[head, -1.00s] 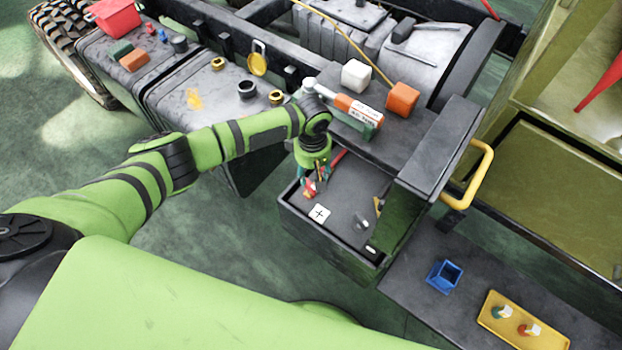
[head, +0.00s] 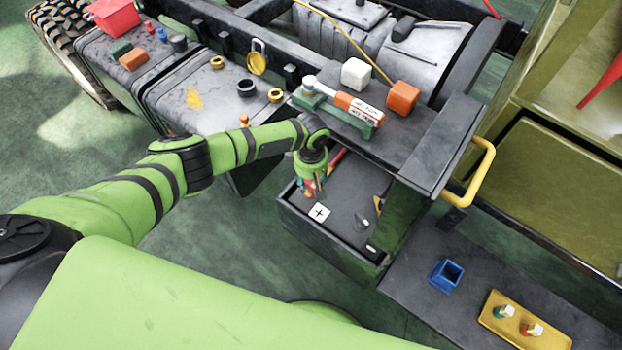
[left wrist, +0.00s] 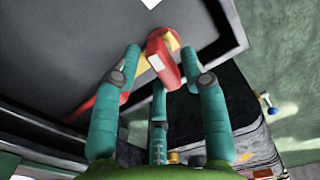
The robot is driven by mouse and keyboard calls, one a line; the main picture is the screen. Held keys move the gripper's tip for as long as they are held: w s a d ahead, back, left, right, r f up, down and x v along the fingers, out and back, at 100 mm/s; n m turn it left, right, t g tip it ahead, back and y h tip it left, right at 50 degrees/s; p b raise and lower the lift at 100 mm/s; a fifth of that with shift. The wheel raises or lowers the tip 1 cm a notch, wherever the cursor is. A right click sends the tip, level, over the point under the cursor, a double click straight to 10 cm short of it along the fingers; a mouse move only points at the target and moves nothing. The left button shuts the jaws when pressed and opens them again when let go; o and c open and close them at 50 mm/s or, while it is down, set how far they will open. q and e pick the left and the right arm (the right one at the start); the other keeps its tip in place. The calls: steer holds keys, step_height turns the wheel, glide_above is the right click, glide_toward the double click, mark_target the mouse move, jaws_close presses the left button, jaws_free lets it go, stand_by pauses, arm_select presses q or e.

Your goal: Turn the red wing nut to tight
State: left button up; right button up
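The red wing nut (left wrist: 160,55), with a yellow part beside it, shows between the fingertips in the left wrist view. In the head view only small red bits of it (head: 307,193) show in the open drawer, mostly hidden by my gripper. My left gripper (head: 311,190) points down into the drawer at its left end. In the left wrist view its teal fingers (left wrist: 163,65) stand apart on either side of the red nut, with small gaps seeming to remain. My right gripper is out of view.
The dark drawer (head: 345,240) holds a white plus-marked tag (head: 319,212) and a red rod (head: 337,159). Above it, the ledge carries a orange-handled tool (head: 355,106), a white cube (head: 355,74) and an orange cube (head: 402,97). A yellow handle (head: 482,172) sticks out at right.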

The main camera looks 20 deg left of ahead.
arm_select(q)
jaws_close()
